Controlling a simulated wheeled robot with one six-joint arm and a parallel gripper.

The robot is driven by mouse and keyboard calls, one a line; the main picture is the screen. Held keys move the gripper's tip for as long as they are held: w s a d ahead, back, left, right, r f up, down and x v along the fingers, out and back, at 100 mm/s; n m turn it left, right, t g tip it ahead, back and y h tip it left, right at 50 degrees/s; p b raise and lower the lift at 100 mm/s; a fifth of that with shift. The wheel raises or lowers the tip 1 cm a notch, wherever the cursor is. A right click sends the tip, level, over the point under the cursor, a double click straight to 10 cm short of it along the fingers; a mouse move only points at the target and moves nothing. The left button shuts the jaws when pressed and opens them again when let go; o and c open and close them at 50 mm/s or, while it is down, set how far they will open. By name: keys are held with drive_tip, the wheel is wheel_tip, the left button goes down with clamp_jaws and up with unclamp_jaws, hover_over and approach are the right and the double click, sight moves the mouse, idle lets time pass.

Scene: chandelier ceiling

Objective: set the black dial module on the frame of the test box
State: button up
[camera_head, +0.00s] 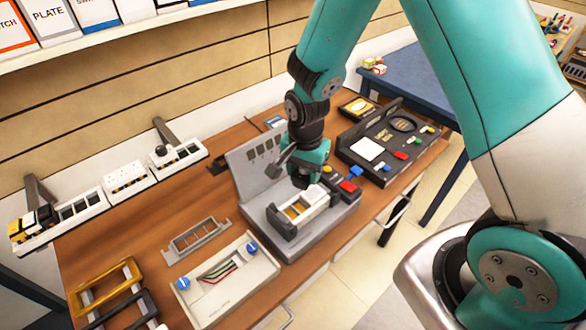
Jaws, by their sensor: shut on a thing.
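My gripper (302,172) points down over the back of the grey fixture (335,222) in the middle of the workbench. It is shut on a small dark thing, apparently the black dial module, mostly hidden by the fingers and wrist. A white frame (318,199) with a yellowish part in it lies on the fixture, just in front of my gripper. I cannot tell whether the held thing touches the frame. Red and blue buttons (348,186) sit on the fixture's right. Which unit is the test box cannot be read clearly.
A black panel (372,172) with a ring and coloured buttons stands at the right. A cream box (236,296) with blue knobs and wires, a loose grey frame (196,238), and yellow (106,286) and black frames lie front left. White framed modules (128,181) line the wall.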

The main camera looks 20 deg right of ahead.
sight(295, 176)
drive_tip(key=a+m, duration=0.1)
drive_tip(key=s+a+m, duration=0.1)
drive_tip(key=r+m, duration=0.1)
drive_tip(key=m, duration=0.1)
drive_tip(key=shift+s+a, duration=0.2)
drive_tip(key=shift+a, duration=0.2)
wheel_tip(295, 176, down, 7)
drive_tip(key=b, duration=0.5)
drive_tip(key=shift+r, duration=0.15)
drive_tip(key=shift+r, duration=0.1)
idle(0.4)
drive_tip(key=shift+f, duration=0.3)
drive_tip(key=shift+f+b, duration=0.45)
drive_tip(key=shift+f, duration=0.1)
drive_tip(key=shift+f, duration=0.15)
idle(0.6)
drive_tip(key=shift+f+b, duration=0.4)
drive_tip(key=shift+f, duration=0.05)
